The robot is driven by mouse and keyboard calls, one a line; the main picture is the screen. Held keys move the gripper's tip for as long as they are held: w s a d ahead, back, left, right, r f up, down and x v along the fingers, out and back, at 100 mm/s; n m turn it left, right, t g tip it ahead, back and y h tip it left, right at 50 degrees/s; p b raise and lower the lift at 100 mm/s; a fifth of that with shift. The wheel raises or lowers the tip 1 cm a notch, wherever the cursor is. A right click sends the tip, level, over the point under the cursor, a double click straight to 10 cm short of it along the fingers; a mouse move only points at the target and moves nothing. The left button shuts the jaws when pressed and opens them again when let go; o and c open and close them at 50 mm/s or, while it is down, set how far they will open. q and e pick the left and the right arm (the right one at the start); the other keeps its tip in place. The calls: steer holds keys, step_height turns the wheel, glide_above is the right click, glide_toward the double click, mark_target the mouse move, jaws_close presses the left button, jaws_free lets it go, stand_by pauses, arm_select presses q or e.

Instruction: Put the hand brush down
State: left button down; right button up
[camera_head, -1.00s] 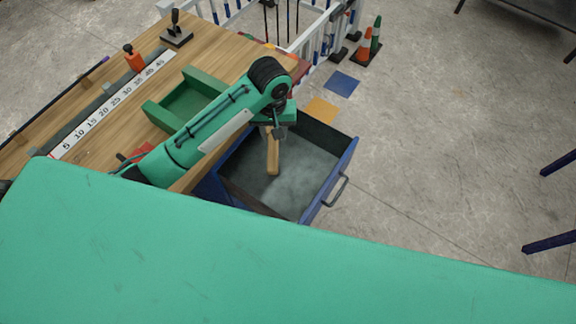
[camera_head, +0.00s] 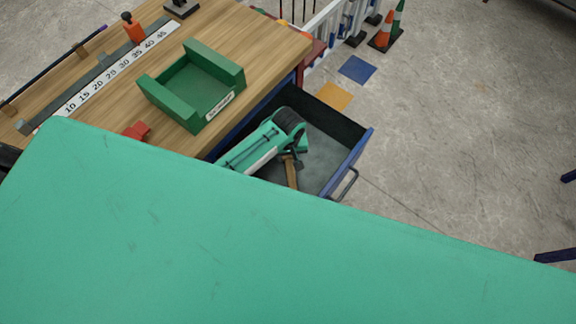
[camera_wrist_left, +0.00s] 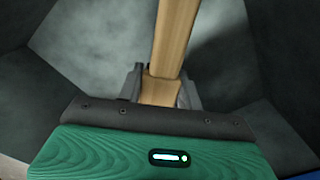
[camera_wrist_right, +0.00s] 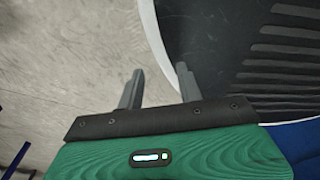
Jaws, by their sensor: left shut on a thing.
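The hand brush (camera_head: 291,174) shows as a wooden handle inside the open blue drawer (camera_head: 345,163). My left gripper (camera_head: 290,158) is low in the drawer and shut on the handle. In the left wrist view the wooden handle (camera_wrist_left: 172,45) runs up between the two fingers of the left gripper (camera_wrist_left: 161,80), with the grey drawer floor around it. The bristles cannot be made out, and I cannot tell whether the brush touches the floor. My right gripper (camera_wrist_right: 160,85) is open and empty, seen only in the right wrist view.
A green tray (camera_head: 215,72) and a number strip (camera_head: 120,66) lie on the wooden bench (camera_head: 262,42) beside the drawer. The drawer's handle (camera_head: 345,186) faces the open floor. Traffic cones (camera_head: 384,30) stand farther back. A large green surface covers the lower head view.

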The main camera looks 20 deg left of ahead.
arm_select(q)
step_height(320, 180, down, 8)
steer(key=shift+f+b, duration=0.1)
steer(key=shift+b, duration=0.3)
steer(key=shift+f, duration=0.15)
arm_select(e)
steer(key=shift+w+a+f, duration=0.1)
steer(key=shift+w+a, duration=0.05)
steer(key=shift+w, duration=0.5)
